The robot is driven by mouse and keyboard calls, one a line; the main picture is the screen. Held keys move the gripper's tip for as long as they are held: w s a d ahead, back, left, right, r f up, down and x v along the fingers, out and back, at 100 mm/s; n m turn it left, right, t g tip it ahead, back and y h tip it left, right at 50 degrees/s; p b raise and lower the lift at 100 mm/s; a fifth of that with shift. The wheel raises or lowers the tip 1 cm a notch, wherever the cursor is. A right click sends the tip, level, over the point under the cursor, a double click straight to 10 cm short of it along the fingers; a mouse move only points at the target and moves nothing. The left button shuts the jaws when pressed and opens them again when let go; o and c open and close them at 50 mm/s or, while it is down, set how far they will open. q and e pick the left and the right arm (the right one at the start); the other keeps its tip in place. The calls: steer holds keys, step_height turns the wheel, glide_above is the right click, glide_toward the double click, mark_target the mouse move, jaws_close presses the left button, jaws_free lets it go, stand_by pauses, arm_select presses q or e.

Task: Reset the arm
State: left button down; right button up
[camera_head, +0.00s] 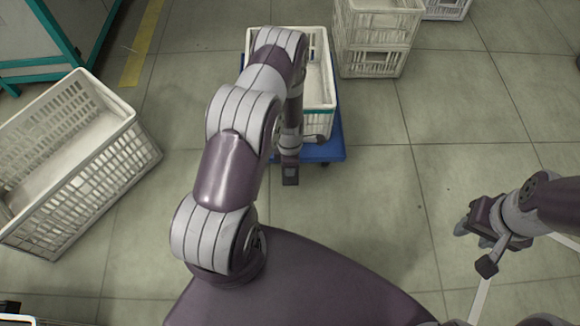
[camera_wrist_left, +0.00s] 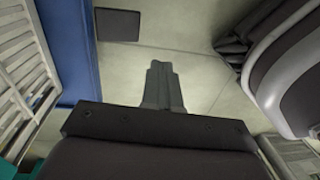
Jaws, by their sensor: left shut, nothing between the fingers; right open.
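My left arm rises from my base and bends over the white crate on the blue dolly. Its gripper (camera_head: 290,176) hangs in front of the dolly, pointing down toward the floor. In the left wrist view the fingers (camera_wrist_left: 159,80) are together with nothing between them. My right gripper (camera_head: 474,240) is at the right side of the head view, open and empty above the floor. My right arm comes in from the right edge.
A white crate (camera_head: 320,72) sits on a blue dolly (camera_head: 326,150), partly hidden by my left arm. A tilted empty white crate (camera_head: 118,165) is at left. Stacked crates (camera_head: 372,55) stand behind. A green-framed cabinet (camera_head: 62,30) is at top left. Floor between my arms is clear.

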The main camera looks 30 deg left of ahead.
stand_by(0.4)
arm_select(q)
steer(key=s+d+r+m, duration=0.2)
steer(key=s+r+m, duration=0.1)
steer(key=r+m, duration=0.55)
steer(key=s+d+r+m, duration=0.2)
steer(key=s+r+m, duration=0.2)
steer(key=r+m, duration=0.45)
steer(key=s+d+r+m, duration=0.2)
steer(key=s+r+m, duration=0.1)
steer(key=r+m, duration=0.55)
step_height(320, 180, up, 45)
steer(key=d+n+t+p, duration=0.1)
steer(key=t+p, duration=0.1)
steer(key=p, duration=3.6)
steer(key=shift+w+d+y+p, duration=0.2)
steer(key=shift+d+y+p, duration=0.1)
steer(key=shift+p, duration=0.05)
